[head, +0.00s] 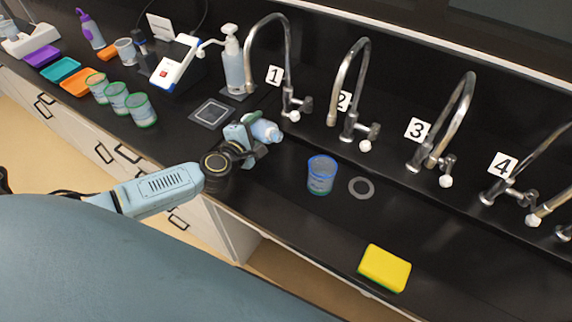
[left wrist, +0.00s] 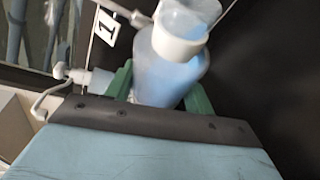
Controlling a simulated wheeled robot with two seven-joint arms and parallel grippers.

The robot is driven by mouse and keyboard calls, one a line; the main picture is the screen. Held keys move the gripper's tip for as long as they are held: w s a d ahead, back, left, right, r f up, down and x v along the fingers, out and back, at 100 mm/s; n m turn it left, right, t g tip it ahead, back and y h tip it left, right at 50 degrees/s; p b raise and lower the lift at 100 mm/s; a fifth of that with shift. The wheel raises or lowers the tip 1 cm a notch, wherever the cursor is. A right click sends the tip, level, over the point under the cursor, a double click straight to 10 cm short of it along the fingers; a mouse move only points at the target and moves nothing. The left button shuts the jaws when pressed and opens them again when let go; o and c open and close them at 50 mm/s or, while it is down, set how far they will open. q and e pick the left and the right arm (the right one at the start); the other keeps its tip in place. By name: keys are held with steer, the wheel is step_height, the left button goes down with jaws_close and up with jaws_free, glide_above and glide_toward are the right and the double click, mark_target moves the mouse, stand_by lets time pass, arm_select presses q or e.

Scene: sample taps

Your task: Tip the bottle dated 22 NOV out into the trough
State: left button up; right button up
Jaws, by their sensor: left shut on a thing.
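My left gripper (head: 250,137) is shut on a pale blue, see-through bottle (head: 265,129) near tap 1. In the head view the bottle is tilted well over, its white neck toward the right. The left wrist view shows the bottle (left wrist: 167,75) between the green fingers of my left gripper (left wrist: 160,88), with a white ring at its neck. No date on it can be read. My right gripper is not in view.
Numbered taps line the back, with tap 1 (head: 283,70) closest to the bottle. Green-rimmed cups (head: 140,109) and a pump bottle (head: 233,65) stand left.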

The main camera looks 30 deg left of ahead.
mark_target(258, 134)
arm_select(q)
steer(key=shift+r, duration=0.15)
steer(key=shift+s+d+m+t+y, duration=0.15)
steer(key=shift+d+m+t+y, duration=0.15)
steer(key=shift+d+m, duration=0.35)
stand_by(0.8)
steer(key=shift+a+r+m+t, duration=0.1)
steer(key=shift+r+m+t, duration=0.35)
steer(key=shift+m, duration=0.4)
stand_by(0.8)
steer(key=shift+s+f+m+t, duration=0.15)
steer(key=shift+m+t, duration=0.1)
steer(key=shift+m, duration=0.45)
stand_by(0.9)
steer(key=shift+d+r+m+t, duration=0.45)
steer(key=shift+r+m, duration=0.3)
steer(key=shift+m, duration=0.35)
stand_by(0.6)
steer(key=shift+a+f+n+g, duration=0.2)
steer(key=shift+f+n+g, duration=0.15)
steer(key=shift+n, duration=0.25)
steer(key=shift+a+f+n+g, duration=0.2)
steer(key=shift+f+n, duration=0.25)
steer(key=shift+n, duration=0.15)
steer(key=shift+r+n, duration=0.2)
steer(key=shift+n, duration=0.2)
steer(key=shift+g, duration=0.3)
